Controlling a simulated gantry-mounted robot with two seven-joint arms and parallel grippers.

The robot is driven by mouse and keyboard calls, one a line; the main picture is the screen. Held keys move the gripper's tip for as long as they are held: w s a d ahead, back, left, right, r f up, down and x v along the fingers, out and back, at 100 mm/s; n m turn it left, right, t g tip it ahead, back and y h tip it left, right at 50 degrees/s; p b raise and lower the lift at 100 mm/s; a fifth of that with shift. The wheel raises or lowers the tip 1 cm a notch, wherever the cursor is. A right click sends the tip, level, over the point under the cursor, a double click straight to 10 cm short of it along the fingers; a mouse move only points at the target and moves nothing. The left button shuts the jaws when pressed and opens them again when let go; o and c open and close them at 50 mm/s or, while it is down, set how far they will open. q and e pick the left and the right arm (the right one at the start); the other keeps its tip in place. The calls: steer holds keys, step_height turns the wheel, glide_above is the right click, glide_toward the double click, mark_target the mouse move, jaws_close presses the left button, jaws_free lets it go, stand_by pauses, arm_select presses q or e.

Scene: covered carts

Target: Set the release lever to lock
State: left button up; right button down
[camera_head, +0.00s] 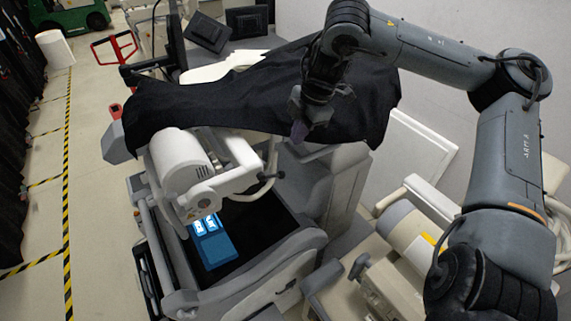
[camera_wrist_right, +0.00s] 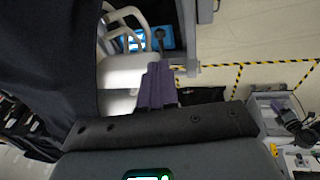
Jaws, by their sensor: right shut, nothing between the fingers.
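In the right wrist view the purple fingers (camera_wrist_right: 157,84) are together and hold nothing. Beyond them there is a slim dark rod with a rounded end (camera_wrist_right: 160,36), beside a blue panel (camera_wrist_right: 128,40); I cannot tell whether it is the release lever or how it is set. In the head view the white machine (camera_head: 185,165) stands partly under the cover, with a curved pale bar (camera_head: 268,170) at its side. My left gripper is not in view.
A blue item with white labels (camera_head: 214,243) lies in the cart's dark tray. Pale equipment (camera_head: 405,235) stands close by at the right, near a wall. Open floor with yellow-black tape (camera_head: 68,190) runs along the left. A red cart handle (camera_head: 113,45) is farther back.

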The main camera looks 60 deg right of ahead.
steer(key=p, duration=0.3)
glide_above(282, 172)
steer(key=s, duration=0.2)
steer(key=f, duration=0.9)
steer(key=shift+w+d+f, duration=0.15)
steer(key=shift+d+f, duration=0.05)
steer(key=shift+x, duration=1.2)
